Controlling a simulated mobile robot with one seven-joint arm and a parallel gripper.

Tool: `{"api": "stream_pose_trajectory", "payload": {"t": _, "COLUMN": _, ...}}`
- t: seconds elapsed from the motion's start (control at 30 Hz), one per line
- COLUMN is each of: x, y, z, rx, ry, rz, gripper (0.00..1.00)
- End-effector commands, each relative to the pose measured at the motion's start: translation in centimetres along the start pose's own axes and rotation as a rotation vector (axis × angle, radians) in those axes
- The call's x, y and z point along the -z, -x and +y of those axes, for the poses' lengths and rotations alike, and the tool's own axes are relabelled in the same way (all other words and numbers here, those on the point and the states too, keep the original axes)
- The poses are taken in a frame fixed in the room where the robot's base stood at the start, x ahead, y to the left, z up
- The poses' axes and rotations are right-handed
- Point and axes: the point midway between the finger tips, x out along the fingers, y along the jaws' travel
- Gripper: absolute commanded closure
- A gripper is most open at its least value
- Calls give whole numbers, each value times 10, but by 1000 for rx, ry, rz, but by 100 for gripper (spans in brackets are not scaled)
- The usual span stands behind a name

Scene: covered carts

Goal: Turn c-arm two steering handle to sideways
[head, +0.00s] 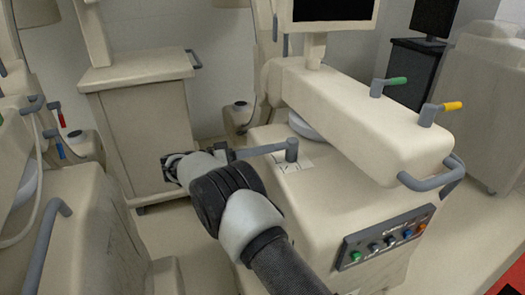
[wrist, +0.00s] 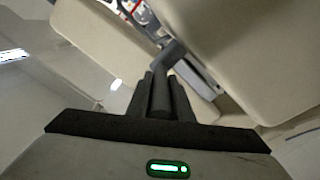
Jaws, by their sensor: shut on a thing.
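The c-arm (head: 350,115) is a cream cart with a screen on top. Its grey steering handle (head: 268,148) sticks out to the left from a short upright post on the base, below the horizontal arm. My gripper (head: 232,153) reaches in from the left side and is shut on the outer end of the handle. In the wrist view the dark fingers (wrist: 160,98) stand on both sides of the grey bar, and the handle's post end (wrist: 172,52) shows beyond them. My wrist hides part of the base in the head view.
Green (head: 396,81) and yellow (head: 452,106) levers stand on the c-arm's upper arm. A button panel (head: 388,236) is on its front. A covered cart (head: 140,115) stands behind left, and another cream machine (head: 75,220) is at the left. Some floor shows between them.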

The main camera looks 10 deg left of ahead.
Motion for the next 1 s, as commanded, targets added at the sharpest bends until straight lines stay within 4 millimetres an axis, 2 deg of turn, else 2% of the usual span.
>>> {"api": "stream_pose_trajectory", "payload": {"t": 0.07, "x": 5, "y": -1, "z": 2, "rx": -3, "ry": -8, "rz": 3, "gripper": 100}}
{"api": "stream_pose_trajectory", "payload": {"t": 0.1, "x": 5, "y": -1, "z": 2, "rx": -2, "ry": -8, "rz": 3, "gripper": 75}}
{"api": "stream_pose_trajectory", "payload": {"t": 0.2, "x": 4, "y": -1, "z": 2, "rx": -2, "ry": -7, "rz": 2, "gripper": 62}}
{"api": "stream_pose_trajectory", "payload": {"t": 0.47, "x": 2, "y": 0, "z": 1, "rx": 0, "ry": -4, "rz": 1, "gripper": 62}}
{"api": "stream_pose_trajectory", "payload": {"t": 0.57, "x": 2, "y": 7, "z": 0, "rx": 2, "ry": -4, "rz": 1, "gripper": 62}}
{"api": "stream_pose_trajectory", "payload": {"t": 0.83, "x": 2, "y": 52, "z": 0, "rx": 2, "ry": -5, "rz": 0, "gripper": 62}}
{"api": "stream_pose_trajectory", "payload": {"t": 1.0, "x": 3, "y": 69, "z": 0, "rx": 0, "ry": -6, "rz": 2, "gripper": 62}}
